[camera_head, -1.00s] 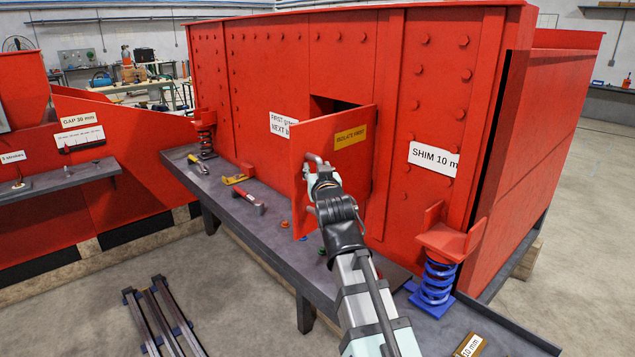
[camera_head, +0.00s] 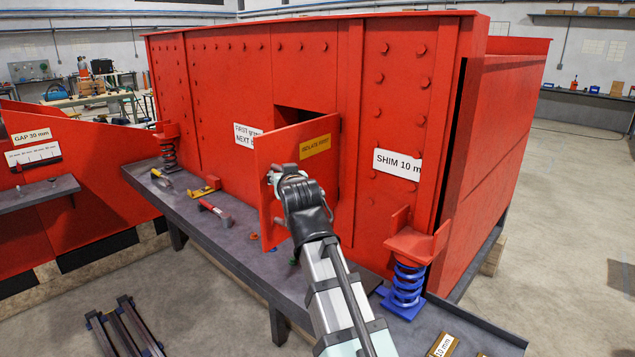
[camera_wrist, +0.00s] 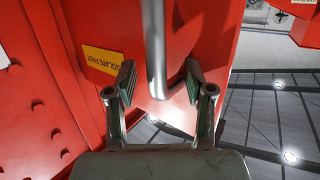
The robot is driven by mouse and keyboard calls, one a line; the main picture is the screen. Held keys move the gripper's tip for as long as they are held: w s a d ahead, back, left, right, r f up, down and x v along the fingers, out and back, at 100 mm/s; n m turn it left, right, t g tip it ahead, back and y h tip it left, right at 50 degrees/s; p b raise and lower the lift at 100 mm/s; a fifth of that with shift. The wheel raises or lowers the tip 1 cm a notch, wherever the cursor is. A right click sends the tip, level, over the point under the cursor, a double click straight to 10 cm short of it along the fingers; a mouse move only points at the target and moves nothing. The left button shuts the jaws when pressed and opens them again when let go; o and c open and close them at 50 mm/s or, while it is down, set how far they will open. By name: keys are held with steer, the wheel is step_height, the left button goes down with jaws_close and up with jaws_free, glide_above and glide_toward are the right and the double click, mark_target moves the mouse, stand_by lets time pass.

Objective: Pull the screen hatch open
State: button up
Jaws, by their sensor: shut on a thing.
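The screen hatch (camera_head: 285,150) is a red panel with a yellow "ISOLATE FIRST" label (camera_head: 315,146). It stands swung partly out from the red screen wall (camera_head: 225,85), with a dark opening (camera_head: 292,116) showing behind its top edge. My gripper (camera_head: 279,173) is at the outer face of the hatch, near its free left edge. In the wrist view the grey bar handle (camera_wrist: 155,45) runs between the two fingers of my gripper (camera_wrist: 160,78), which is shut on it. Finger contact is hard to make out there. In the head view my wrist hides most of the handle.
A grey bench (camera_head: 230,245) runs below the hatch, with a red-handled tool (camera_head: 214,210) and small coloured parts on it. A blue spring (camera_head: 405,285) stands at right under a red bracket. A dark rail frame (camera_head: 125,330) lies on the floor at lower left.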

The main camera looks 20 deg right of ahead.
steer(key=s+d+b, duration=0.1)
steer(key=s+d, duration=1.3)
steer(key=shift+d+r, duration=0.15)
stand_by(1.7)
stand_by(0.6)
